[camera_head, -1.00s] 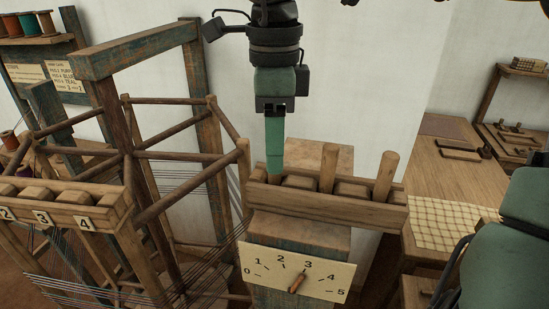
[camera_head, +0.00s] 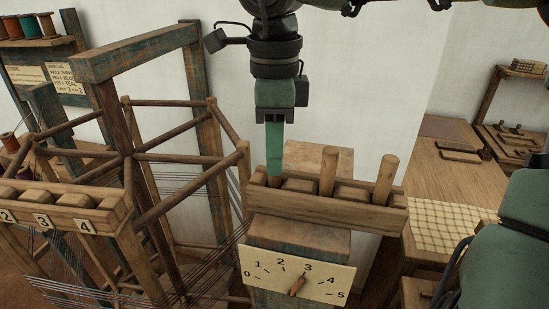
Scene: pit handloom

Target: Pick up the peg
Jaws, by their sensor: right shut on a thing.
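A rack (camera_head: 325,207) with a wooden front board stands on a post, with wooden pegs in its slots. One round wooden peg (camera_head: 328,172) stands upright in the middle and another peg (camera_head: 386,180) stands tilted at the right end. My right gripper (camera_head: 275,168) comes down from above at the rack's left end. Its green fingers are shut on a peg there, mostly hidden by the fingers and the rack's front board. My left gripper is not in view.
A numbered dial board (camera_head: 297,276) with a pointer hangs below the rack. A wooden loom frame (camera_head: 140,62) with bars and threads stands at left. A numbered rack (camera_head: 70,212) is at lower left. A table (camera_head: 450,175) stands at right.

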